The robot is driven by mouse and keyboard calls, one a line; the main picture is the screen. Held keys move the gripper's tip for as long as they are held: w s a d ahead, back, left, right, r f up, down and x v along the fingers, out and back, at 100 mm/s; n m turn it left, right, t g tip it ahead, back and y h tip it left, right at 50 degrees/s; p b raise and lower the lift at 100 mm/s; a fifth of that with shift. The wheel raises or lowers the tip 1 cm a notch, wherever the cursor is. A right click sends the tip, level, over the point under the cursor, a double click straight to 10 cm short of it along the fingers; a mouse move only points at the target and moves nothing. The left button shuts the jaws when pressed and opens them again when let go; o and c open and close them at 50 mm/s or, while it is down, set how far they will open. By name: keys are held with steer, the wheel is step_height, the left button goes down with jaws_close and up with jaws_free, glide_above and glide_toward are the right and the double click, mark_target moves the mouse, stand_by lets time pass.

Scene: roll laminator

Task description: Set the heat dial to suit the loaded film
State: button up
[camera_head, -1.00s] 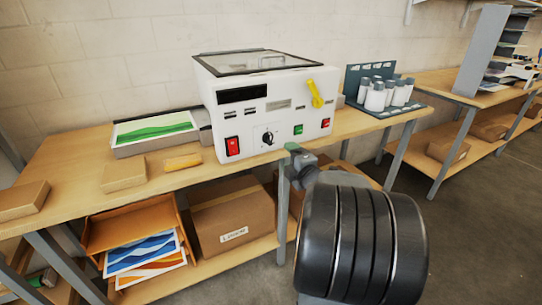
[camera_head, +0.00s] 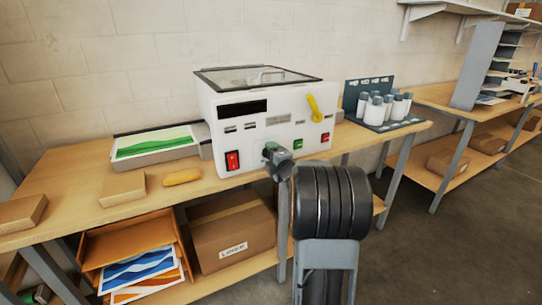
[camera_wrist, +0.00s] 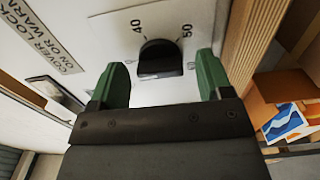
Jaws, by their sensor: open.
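The white laminator (camera_head: 262,112) stands on the wooden bench, with a dark display on its front. The black heat dial (camera_wrist: 160,60) shows in the wrist view, with the printed numbers 40 and 50 beside it; my arm hides it in the head view. My gripper (camera_head: 271,150) is at the laminator's lower front. In the wrist view my gripper (camera_wrist: 162,70) has its green fingers apart, one on each side of the dial. I see a gap on both sides. The loaded film cannot be made out through the clear lid (camera_head: 257,77).
A label (camera_wrist: 41,36) about the cover lock shows in the wrist view. White bottles (camera_head: 377,108) stand to the right.

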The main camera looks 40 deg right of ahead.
steer(key=shift+w, duration=0.25)
steer(key=c, duration=0.9)
